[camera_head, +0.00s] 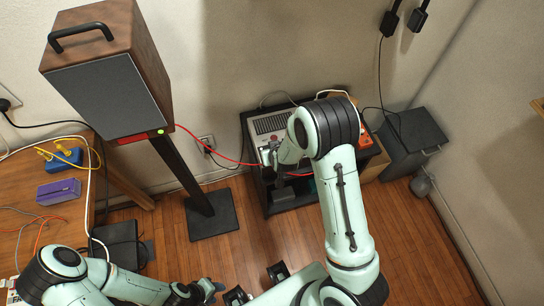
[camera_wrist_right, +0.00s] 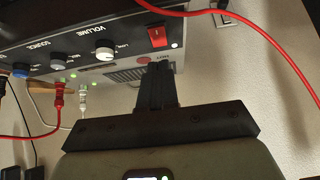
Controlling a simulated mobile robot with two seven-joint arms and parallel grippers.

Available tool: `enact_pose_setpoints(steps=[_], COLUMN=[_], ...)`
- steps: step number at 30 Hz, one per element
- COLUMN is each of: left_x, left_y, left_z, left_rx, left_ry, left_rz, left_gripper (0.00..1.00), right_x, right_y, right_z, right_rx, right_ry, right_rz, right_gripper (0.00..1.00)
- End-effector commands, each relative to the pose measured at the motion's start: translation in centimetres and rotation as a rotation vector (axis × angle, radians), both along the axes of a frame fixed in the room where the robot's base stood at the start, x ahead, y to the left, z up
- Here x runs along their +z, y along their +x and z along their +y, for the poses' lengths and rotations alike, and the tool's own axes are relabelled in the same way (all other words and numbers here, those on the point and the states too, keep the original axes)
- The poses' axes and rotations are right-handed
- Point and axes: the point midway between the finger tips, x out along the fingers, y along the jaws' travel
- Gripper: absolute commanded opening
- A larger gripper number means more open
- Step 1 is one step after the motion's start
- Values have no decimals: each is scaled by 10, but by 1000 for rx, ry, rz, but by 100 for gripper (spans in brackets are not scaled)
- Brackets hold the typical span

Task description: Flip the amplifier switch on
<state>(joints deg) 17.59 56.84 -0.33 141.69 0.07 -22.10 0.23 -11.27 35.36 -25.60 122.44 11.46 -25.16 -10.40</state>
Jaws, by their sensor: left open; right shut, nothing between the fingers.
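The amplifier (camera_head: 268,124) is a grey box with a vented top on a black stand, partly hidden by my right arm in the head view. In the right wrist view its front panel (camera_wrist_right: 125,50) appears upside down. The red rocker switch (camera_wrist_right: 157,37) sits near the panel's edge, beside a small pale lamp (camera_wrist_right: 176,45); I cannot tell its position. My right gripper (camera_wrist_right: 157,72) is shut and empty, its fingertips close to the panel near the switch; contact is unclear. My left gripper (camera_head: 256,284) is open and empty, low over the floor.
A wooden speaker (camera_head: 105,95) stands on a black post at left. A red cable (camera_head: 222,157) runs from it towards the amplifier and crosses the right wrist view (camera_wrist_right: 225,14). A desk (camera_head: 25,190) is at left. A dark box (camera_head: 410,135) stands right of the stand.

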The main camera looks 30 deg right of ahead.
Motion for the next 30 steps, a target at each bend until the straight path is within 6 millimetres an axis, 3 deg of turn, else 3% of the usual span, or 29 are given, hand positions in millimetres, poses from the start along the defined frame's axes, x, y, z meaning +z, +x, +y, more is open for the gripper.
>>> enact_pose_setpoints(steps=[1, 6, 12, 18, 30], left_x=[13, 8, 14, 17, 17], left_y=[9, 5, 9, 12, 11], left_z=[0, 0, 0, 0, 0], left_rx=[0, 1, 0, 0, 0], left_ry=[0, 0, 0, 0, 0], left_rz=[-10, -5, -10, -13, -13], left_gripper=[43, 43, 43, 43, 43], right_x=[18, 38, 61, 70, 70], right_y=[8, -29, -57, -71, -73], right_z=[-4, 6, 13, 15, 16], right_rx=[-1, 2, 2, 1, 1], right_ry=[-1, 2, 2, 1, 0], right_rz=[-6, -2, -2, -1, 1], right_gripper=[0, 0, 0, 0, 0])
